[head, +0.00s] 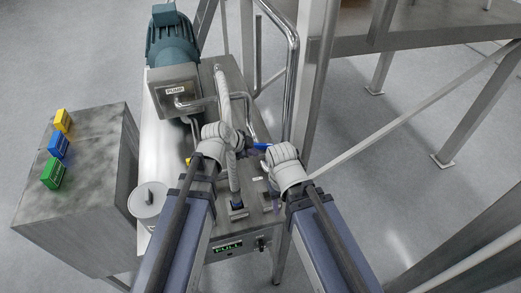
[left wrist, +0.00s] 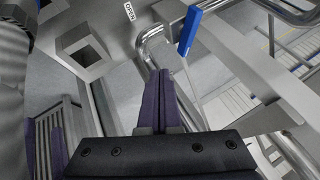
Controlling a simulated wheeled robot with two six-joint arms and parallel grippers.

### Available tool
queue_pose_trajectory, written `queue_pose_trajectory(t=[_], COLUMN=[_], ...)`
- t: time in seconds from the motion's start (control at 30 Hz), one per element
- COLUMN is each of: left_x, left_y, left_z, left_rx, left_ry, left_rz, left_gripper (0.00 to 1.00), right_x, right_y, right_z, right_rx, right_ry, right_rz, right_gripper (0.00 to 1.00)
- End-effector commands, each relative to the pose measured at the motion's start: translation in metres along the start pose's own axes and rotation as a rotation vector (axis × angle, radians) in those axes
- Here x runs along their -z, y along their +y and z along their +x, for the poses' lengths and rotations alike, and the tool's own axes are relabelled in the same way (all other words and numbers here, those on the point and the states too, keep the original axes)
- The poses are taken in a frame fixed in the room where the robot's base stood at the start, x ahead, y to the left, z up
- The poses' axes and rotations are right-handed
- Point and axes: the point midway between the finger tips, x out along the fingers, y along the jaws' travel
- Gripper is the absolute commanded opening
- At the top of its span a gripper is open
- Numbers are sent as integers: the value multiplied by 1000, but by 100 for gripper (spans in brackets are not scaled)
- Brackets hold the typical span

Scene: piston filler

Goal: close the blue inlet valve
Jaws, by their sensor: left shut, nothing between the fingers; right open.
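The blue handle of the inlet valve (head: 262,146) shows between my two wrists in the head view, partly hidden. In the left wrist view the blue handle (left wrist: 188,30) stands up from the pipework, just beyond and to the right of my left gripper (left wrist: 165,74). That gripper's dark purple fingers are shut with nothing between them. They appear apart from the handle. In the head view the left fingertips are hidden behind the wrist and a hose. My right gripper (head: 274,198) is open, low beside the machine's right side; its fingers are mostly hidden by its wrist.
A label reading OPEN (left wrist: 129,11) is near the blue handle. A pump (head: 173,90) stands behind. A green FULL display (head: 228,247) is on the machine front. A cabinet with yellow, blue and green blocks (head: 95,150) is at left. Steel posts (head: 318,80) stand close at right.

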Motion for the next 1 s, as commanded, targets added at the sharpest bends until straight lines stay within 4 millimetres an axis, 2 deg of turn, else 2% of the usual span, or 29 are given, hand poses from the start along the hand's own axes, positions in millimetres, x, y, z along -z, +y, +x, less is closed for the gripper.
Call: queue_pose_trajectory(t=[0.27, 0.73, 0.83, 1.0], left_x=[-2, -2, 1, 0], left_y=[1, 1, -21, -35], left_z=[27, 106, 110, 117], left_rx=[0, 0, 1, 0], left_ry=[1, 0, -1, -1], left_rz=[0, -1, -2, -2], left_gripper=[0, 0, 0, 0], right_x=[2, 6, 5, 5], right_y=[-2, -8, -7, -7], right_z=[23, 86, 78, 78], right_rx=[-1, -2, -2, -2], right_ry=[1, 3, 3, 3], right_rz=[-11, -14, -14, -14], right_gripper=[50, 50, 50, 50])
